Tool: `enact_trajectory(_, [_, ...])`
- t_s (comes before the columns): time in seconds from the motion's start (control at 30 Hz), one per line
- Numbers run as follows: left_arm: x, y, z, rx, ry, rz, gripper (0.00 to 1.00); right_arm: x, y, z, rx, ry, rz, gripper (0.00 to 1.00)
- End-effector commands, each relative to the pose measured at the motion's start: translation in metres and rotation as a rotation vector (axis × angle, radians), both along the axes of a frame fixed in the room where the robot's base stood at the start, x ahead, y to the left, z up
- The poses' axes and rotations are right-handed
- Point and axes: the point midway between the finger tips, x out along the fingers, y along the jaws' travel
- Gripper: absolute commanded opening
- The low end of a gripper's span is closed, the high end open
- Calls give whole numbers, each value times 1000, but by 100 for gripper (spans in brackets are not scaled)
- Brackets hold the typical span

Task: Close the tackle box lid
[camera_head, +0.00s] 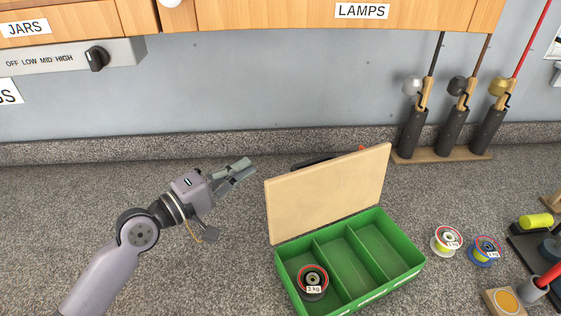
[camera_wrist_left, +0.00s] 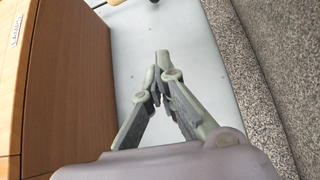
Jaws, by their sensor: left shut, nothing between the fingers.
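The green tackle box (camera_head: 349,300) stands on the speckled counter in the head view, with three compartments. Its wooden lid (camera_head: 330,192) stands raised at the back edge, tilted up and open. A spool marked 3 kg (camera_head: 313,281) sits in the left compartment; the middle and right ones look empty. My left gripper (camera_head: 247,168) is to the left of the lid, above the counter, apart from the lid. Its fingers are shut and empty. In the left wrist view the fingertips (camera_wrist_left: 161,62) meet, and neither box nor lid shows. My right gripper is not in view.
A white spool (camera_head: 447,240) and a blue spool (camera_head: 485,251) lie right of the box. Several fishing rods stand in a wooden rack (camera_head: 440,155) behind. A dark object is partly hidden behind the lid. Wooden cabinets (camera_head: 255,14) hang above. The counter left of the box is clear.

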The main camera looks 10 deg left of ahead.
Motion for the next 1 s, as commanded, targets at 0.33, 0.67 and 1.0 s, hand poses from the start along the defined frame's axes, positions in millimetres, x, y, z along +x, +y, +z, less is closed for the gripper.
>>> enact_trajectory(0.33, [30,-25,0,-5,-2,-1,0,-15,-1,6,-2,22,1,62])
enact_trajectory(0.67, [77,-65,0,-3,-2,-1,0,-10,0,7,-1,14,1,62])
enact_trajectory(1.0, [45,-83,-4,0,1,0,0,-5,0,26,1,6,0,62])
